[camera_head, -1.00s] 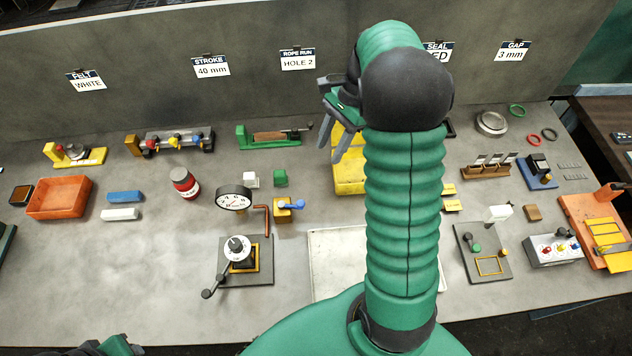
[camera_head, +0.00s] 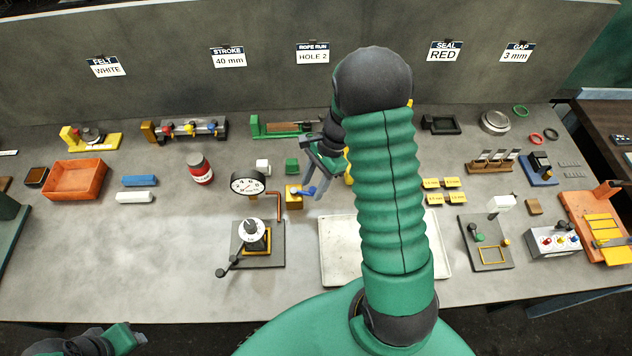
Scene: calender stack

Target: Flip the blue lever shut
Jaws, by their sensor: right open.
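The blue lever (camera_head: 305,191) sits on a small yellow valve block (camera_head: 293,199), near the copper pipe beside the round gauge. It points to the right in the head view. My right gripper (camera_head: 314,179) is open, with its grey fingers pointing down right at the lever. The fingers overlap the lever's right end in the picture. I cannot tell whether they touch it.
The gauge (camera_head: 248,184) and the dial unit with a crank (camera_head: 256,239) stand left of and in front of the valve. A pale tray (camera_head: 338,262) lies in front to the right. The left front bench is clear.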

